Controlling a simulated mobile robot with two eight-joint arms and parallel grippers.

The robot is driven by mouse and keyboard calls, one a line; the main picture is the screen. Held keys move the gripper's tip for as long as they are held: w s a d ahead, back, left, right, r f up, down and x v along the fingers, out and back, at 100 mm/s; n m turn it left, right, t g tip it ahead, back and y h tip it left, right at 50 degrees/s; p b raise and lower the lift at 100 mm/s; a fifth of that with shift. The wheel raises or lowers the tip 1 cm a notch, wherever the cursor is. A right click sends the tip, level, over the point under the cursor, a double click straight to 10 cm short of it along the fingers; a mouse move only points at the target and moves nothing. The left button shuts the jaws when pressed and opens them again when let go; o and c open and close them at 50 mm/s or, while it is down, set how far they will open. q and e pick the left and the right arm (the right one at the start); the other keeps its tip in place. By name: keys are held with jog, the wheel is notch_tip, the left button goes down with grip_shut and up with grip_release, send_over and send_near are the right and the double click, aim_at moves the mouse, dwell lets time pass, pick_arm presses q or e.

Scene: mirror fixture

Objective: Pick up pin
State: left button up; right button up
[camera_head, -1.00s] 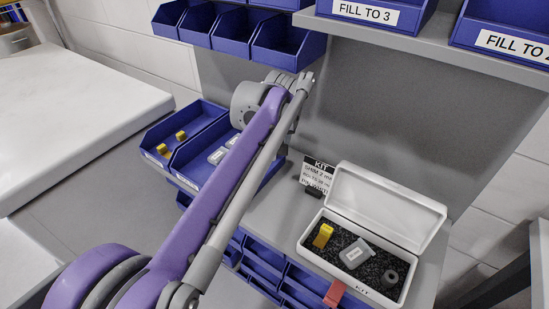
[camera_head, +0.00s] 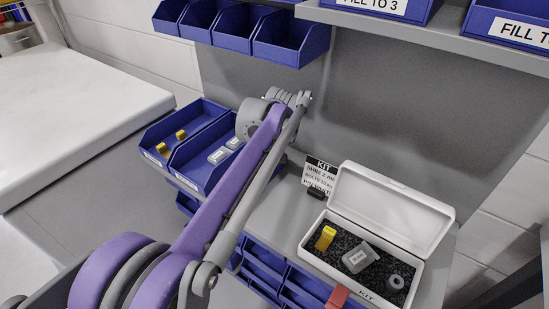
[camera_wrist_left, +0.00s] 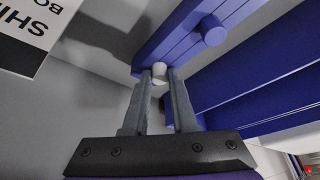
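In the left wrist view a small whitish cylinder, which looks like the pin (camera_wrist_left: 160,72), shows between the fingertips of my left gripper (camera_wrist_left: 160,76). The two fingers stand apart on either side of it; whether they touch it I cannot tell. It is beside the end of a blue bar or wall (camera_wrist_left: 180,45). A blue round peg (camera_wrist_left: 212,30) sits on that blue part. In the head view my left arm reaches across the middle to the grey back panel; its fingers and the pin cannot be made out there.
An open white kit box (camera_head: 425,280) on the right holds a yellow part (camera_head: 326,238), a grey part (camera_head: 360,257) and a dark ring (camera_head: 396,282). A kit card (camera_head: 320,176) stands behind it. Blue bins (camera_head: 165,135) are left of my arm, with a shelf (camera_head: 430,35) above.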

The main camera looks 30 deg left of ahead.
pick_arm(q)
grip_shut()
jog(key=shift+r, duration=0.1)
jog(key=shift+r, duration=0.25)
notch_tip(320, 180, up, 3)
jog(key=shift+s+d+r+p, duration=0.1)
jog(key=shift+s+r+p, duration=0.05)
jog(key=shift+p, duration=0.55)
jog(key=s+d+r+p, duration=0.2)
jog(key=s+d+p, duration=0.2)
jog(key=s+d, duration=0.7)
jog(key=shift+s+d+r, duration=0.25)
jog(key=shift+s, duration=0.95)
